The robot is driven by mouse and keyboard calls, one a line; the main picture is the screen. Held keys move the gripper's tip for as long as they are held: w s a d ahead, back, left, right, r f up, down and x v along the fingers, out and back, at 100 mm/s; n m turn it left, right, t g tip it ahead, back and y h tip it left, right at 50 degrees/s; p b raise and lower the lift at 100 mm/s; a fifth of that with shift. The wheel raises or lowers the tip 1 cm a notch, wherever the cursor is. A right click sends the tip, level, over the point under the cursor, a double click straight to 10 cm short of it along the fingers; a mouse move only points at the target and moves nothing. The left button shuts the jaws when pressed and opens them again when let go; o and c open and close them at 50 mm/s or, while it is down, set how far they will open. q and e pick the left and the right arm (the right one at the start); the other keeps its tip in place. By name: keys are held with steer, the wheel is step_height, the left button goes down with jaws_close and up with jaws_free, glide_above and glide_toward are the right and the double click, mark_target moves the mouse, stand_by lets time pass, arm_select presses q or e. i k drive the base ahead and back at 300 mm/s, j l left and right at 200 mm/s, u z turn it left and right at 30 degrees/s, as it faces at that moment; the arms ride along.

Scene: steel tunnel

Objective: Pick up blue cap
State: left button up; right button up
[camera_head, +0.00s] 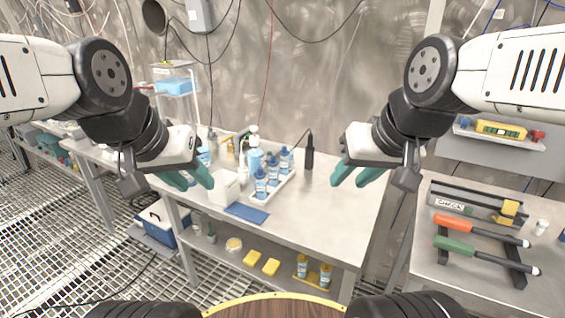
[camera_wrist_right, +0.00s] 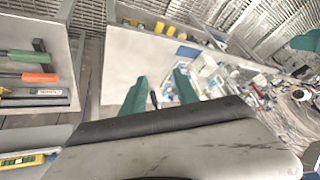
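Several small bottles with blue caps stand in a white tray on the steel table; one blue cap (camera_head: 261,172) is on the front bottle (camera_head: 261,186). I cannot tell which blue cap is meant, and no loose one is clear. My right gripper (camera_head: 357,175) is open and empty, right of the tray and above the table. Its spread teal fingers also show in the right wrist view (camera_wrist_right: 160,93), with the bottles small and unclear beyond.
A white box (camera_head: 224,189) and a blue cloth (camera_head: 246,214) lie in front of the tray (camera_head: 287,186). The table's right part is clear. A side bench holds an orange-handled tool (camera_head: 470,226) and a green-handled tool (camera_head: 470,247).

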mark_target(284, 152)
steer(key=i+j+z, duration=0.25)
steer(key=i+j, duration=0.7)
steer(key=i, duration=0.05)
